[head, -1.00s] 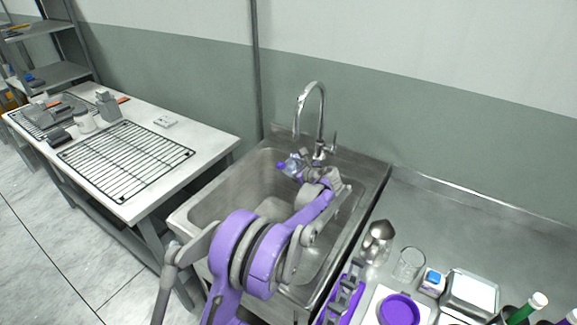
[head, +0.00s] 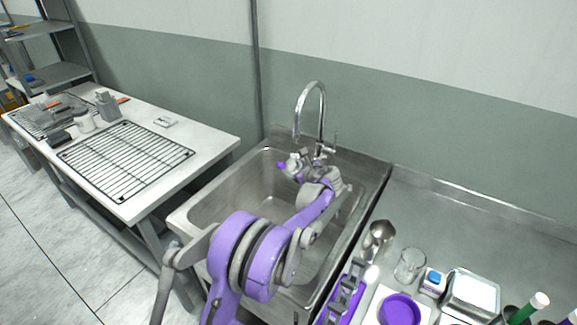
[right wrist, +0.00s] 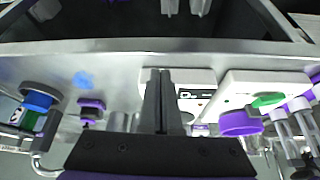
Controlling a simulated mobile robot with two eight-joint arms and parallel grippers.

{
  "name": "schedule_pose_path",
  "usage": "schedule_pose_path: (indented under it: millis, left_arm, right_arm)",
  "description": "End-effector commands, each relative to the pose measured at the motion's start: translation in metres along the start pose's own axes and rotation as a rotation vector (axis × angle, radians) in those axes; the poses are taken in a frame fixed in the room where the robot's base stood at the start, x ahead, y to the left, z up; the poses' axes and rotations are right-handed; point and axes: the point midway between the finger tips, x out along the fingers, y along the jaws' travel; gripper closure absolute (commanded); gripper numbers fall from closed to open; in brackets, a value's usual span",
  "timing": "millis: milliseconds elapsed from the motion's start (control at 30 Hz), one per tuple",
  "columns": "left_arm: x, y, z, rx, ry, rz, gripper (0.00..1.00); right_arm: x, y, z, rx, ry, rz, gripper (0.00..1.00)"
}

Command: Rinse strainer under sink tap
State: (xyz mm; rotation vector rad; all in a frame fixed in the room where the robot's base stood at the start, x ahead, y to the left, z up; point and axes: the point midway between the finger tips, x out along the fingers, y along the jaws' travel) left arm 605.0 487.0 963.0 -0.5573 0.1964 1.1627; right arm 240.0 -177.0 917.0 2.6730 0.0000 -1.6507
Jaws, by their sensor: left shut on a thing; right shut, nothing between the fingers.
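My left gripper (head: 304,171) reaches over the sink basin, just below and in front of the tap. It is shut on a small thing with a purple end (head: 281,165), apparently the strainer. Most of it is hidden or too small to make out. The chrome tap (head: 323,112) arches above it at the back of the steel sink (head: 228,185). No clear water stream shows. My right gripper (right wrist: 163,105) is shut and empty in the right wrist view, over a metal counter; it is not in the head view.
Right of the sink, the counter (head: 470,225) holds a metal scoop-like piece (head: 379,234), a glass beaker (head: 409,264), a purple dish (head: 399,309) and a balance-like box (head: 471,292). A table with a black wire rack (head: 125,160) stands left. The back counter is clear.

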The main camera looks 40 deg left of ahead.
Motion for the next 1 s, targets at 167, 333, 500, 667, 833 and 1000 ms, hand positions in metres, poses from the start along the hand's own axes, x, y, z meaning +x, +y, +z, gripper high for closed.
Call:
schedule_pose_path:
  millis: [167, 333, 500, 667, 833, 1000]
  left_arm:
    - [-0.001, 0.001, 0.000, 0.000, 0.000, 0.000, 0.77]
    - [-0.007, 0.011, -0.001, 0.000, 0.000, 0.000, 0.77]
    - [-0.015, 0.022, -0.001, 0.000, 0.000, 0.000, 0.77]
    - [-0.023, 0.032, 0.000, 0.000, 0.000, 0.000, 0.77]
    - [-0.031, 0.043, -0.001, 0.000, 0.000, 0.000, 0.77]
    - [-0.039, 0.054, 0.000, 0.000, 0.000, 0.000, 0.77]
  right_arm:
    - [0.000, 0.000, 0.000, 0.000, 0.000, 0.000, 1.00]
    - [0.004, 0.000, 0.003, 0.000, -0.003, 0.000, 1.00]
    - [0.007, 0.000, 0.006, 0.000, -0.005, 0.000, 1.00]
    - [0.010, 0.000, 0.009, 0.000, -0.006, 0.000, 1.00]
    - [0.012, 0.000, 0.011, 0.000, -0.008, 0.000, 1.00]
    - [0.014, 0.000, 0.013, 0.000, -0.009, 0.000, 1.00]
